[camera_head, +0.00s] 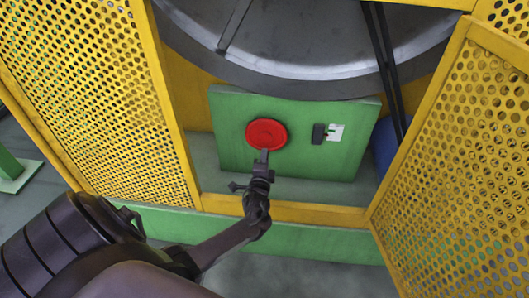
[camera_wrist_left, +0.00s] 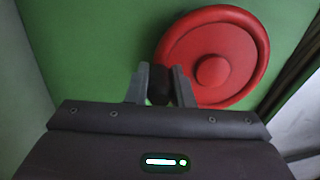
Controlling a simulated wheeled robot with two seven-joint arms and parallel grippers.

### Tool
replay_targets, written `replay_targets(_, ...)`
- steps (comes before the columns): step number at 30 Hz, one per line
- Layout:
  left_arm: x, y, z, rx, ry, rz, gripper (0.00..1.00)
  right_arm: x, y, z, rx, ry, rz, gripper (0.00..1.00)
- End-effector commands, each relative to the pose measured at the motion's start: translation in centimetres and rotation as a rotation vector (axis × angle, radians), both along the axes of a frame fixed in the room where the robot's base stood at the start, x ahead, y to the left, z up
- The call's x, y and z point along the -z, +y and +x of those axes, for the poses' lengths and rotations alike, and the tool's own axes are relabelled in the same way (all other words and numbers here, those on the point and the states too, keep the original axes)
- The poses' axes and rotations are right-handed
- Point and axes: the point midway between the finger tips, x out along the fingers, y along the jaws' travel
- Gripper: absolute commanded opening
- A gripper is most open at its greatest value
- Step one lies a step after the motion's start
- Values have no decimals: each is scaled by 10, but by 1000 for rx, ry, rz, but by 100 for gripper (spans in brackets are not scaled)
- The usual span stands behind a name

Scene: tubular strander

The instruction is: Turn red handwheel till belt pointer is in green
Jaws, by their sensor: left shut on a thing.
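The red handwheel (camera_head: 266,133) is a round disc on a green panel (camera_head: 230,160) inside the yellow machine frame. My left gripper (camera_head: 264,156) is at the wheel's lower edge. In the left wrist view the handwheel (camera_wrist_left: 212,58) has a raised hub, and my left gripper (camera_wrist_left: 159,84) is shut on a dark knob (camera_wrist_left: 159,85) at the wheel's rim. The belt pointer gauge (camera_head: 334,132) is a small white plate with some green, right of the wheel, beside a dark block (camera_head: 318,133). The pointer is too small to read. My right gripper is not in view.
Perforated yellow guard panels stand at left (camera_head: 85,90) and right (camera_head: 460,150). A large grey drum (camera_head: 300,45) is above the panel, with dark belts (camera_head: 388,70) running down at its right. A yellow sill (camera_head: 320,214) crosses below the opening.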

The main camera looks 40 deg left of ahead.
Motion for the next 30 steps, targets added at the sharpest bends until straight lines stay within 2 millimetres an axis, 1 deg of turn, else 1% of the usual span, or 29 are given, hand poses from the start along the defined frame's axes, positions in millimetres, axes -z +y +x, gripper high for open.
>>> replay_targets(2, 2, -1, -1, 0, 3, -1, 0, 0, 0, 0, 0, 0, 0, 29)
replay_targets(3, 2, -1, -1, 0, 3, -1, 23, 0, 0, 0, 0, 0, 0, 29)
replay_targets(7, 1, -1, -1, 0, 2, -1, 40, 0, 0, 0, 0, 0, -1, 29)
replay_targets(8, 1, -1, 0, 0, 2, -1, 43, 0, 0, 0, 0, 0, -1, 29)
replay_targets(15, 0, 0, 0, 0, 0, -1, 43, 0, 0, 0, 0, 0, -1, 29)
replay_targets(18, 0, -3, -5, 1, 1, -2, 43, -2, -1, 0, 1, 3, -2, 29)
replay_targets(20, 0, -7, -11, 1, 2, -2, 43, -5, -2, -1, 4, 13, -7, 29)
replay_targets(24, -1, -20, -32, 1, 4, -3, 43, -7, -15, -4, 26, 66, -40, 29)
replay_targets(30, 0, -36, -58, 1, 3, -2, 43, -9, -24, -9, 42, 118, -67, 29)
